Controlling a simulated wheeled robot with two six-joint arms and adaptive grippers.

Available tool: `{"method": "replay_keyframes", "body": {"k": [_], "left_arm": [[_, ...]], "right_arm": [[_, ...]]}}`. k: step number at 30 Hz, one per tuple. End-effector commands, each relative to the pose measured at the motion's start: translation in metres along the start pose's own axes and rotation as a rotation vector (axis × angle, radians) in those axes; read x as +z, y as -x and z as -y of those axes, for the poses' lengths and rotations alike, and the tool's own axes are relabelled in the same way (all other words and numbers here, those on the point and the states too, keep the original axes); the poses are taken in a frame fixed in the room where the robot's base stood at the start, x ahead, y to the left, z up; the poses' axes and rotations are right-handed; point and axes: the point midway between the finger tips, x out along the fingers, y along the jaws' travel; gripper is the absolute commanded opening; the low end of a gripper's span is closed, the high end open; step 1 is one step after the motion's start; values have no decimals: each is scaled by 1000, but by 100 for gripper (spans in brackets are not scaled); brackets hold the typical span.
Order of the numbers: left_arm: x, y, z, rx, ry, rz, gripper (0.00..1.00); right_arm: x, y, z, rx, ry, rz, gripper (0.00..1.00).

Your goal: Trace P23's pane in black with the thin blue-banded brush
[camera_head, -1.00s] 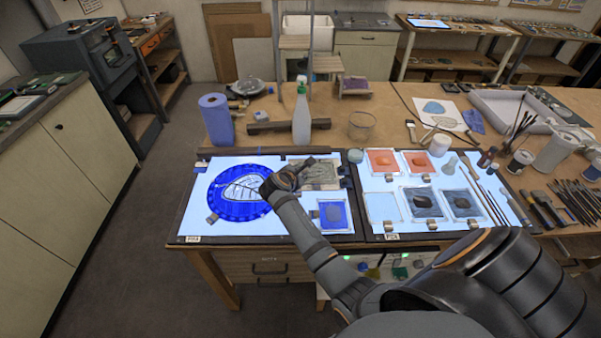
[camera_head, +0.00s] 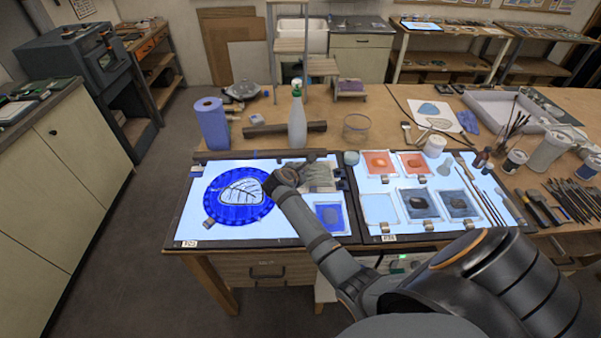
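The round blue pane (camera_head: 213,207) lies on the left light panel (camera_head: 190,228), whose front label seems to read P23. A pale leaf (camera_head: 241,193) fills its middle, with a dark outline and dark veins. My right gripper (camera_head: 270,184) is over the pane's right edge, at the end of the arm from the lower right. Its fingers are mostly hidden by the wrist, so I cannot tell open from shut. I cannot make out a thin blue-banded brush in it. My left gripper is not in view.
A palette (camera_head: 320,178) and a small blue tile (camera_head: 330,217) lie right of the pane. The right light panel (camera_head: 392,230) holds orange and grey tiles. Brushes (camera_head: 484,184) lie on its right side. A spray bottle (camera_head: 297,122) and a blue roll (camera_head: 212,124) stand behind.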

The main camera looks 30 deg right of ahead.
Motion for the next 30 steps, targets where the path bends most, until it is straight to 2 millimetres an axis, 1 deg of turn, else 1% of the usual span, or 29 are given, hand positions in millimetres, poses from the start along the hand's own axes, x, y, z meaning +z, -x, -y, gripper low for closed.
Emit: {"method": "replay_keyframes", "body": {"k": [3, 8, 15, 20, 26, 30], "left_arm": [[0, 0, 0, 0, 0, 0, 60], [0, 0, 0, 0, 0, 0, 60], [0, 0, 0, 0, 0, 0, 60], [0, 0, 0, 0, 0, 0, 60], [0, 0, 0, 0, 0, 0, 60], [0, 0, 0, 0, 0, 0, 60]], "right_arm": [[1, -4, -1, -1, 0, -1, 0], [2, -6, -1, -2, 0, -1, 0], [9, -14, -3, -2, 0, -1, 0], [10, -15, -3, -2, 0, -1, 0], [18, -20, -1, -2, 0, 0, 0], [19, -21, -1, -2, 0, -1, 0]]}}
